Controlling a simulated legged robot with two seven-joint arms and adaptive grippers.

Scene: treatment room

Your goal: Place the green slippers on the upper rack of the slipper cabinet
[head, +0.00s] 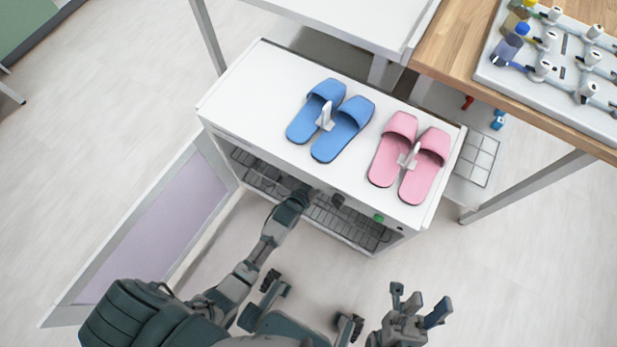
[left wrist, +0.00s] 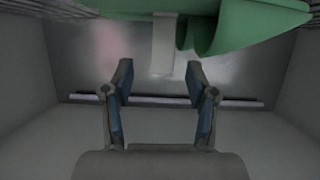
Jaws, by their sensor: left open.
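The slipper cabinet (head: 245,100) stands open in the head view, with wire racks (head: 345,222) inside. My left arm reaches into it, and the gripper is hidden there. In the left wrist view my left gripper (left wrist: 160,80) is open inside the cabinet. The green slippers (left wrist: 250,25) show at the top of that view, with a white upright clip (left wrist: 164,45) beside them. The clip's lower end appears between the fingertips; I cannot tell whether they touch it. My right gripper (head: 418,300) is open and empty in front of the cabinet.
Blue slippers (head: 342,128) and pink slippers (head: 393,150) lie on the cabinet top. The open door (head: 150,225) stands left of my left arm. A white table (head: 350,15) and a wooden table (head: 450,50) stand behind. The floor at right is clear.

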